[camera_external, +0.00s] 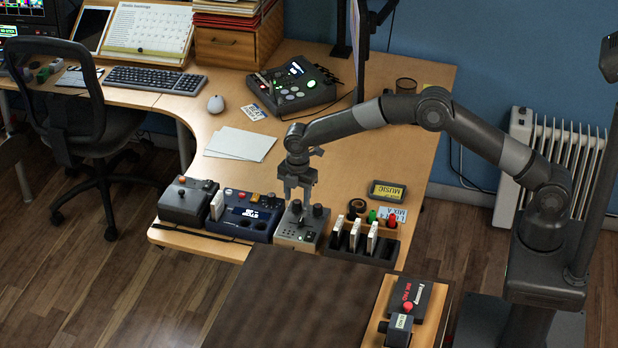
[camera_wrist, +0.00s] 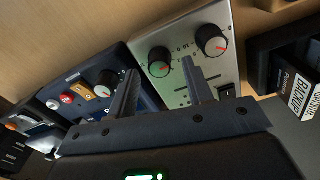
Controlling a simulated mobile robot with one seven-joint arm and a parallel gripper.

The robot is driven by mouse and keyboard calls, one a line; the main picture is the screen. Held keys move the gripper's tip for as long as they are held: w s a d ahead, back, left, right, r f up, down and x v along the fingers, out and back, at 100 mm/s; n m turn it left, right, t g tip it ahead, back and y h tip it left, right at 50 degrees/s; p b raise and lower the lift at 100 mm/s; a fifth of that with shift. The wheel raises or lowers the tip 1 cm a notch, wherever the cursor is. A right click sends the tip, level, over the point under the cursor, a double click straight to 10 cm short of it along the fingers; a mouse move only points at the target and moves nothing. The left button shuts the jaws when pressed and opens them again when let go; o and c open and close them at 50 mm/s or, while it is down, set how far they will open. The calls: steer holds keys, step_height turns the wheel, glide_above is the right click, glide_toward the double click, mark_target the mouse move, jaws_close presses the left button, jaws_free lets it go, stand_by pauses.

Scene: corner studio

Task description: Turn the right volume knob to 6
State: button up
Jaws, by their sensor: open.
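The silver volume box (camera_external: 297,237) stands on the desk near its front edge. It has two black knobs on its top. The right knob (camera_external: 318,210) stands clear of my gripper; in the wrist view the right knob (camera_wrist: 210,40) shows a red pointer mark at its lower right, and its number is too small to read. The left knob (camera_wrist: 160,58) appears between or just beyond my fingertips in the wrist view. My gripper (camera_external: 294,196) is open and empty, pointing down over the left part of the box. I cannot tell whether the fingers touch the left knob.
A dark blue box (camera_external: 232,228) with buttons sits left of the silver box. A black rack (camera_external: 362,249) with white-labelled items stands to the right. A yellow MUSIC sign (camera_external: 387,191) lies behind the rack. The desk behind the boxes is mostly clear.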

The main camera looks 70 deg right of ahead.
steer(key=shift+f, duration=1.05)
steer(key=c, duration=1)
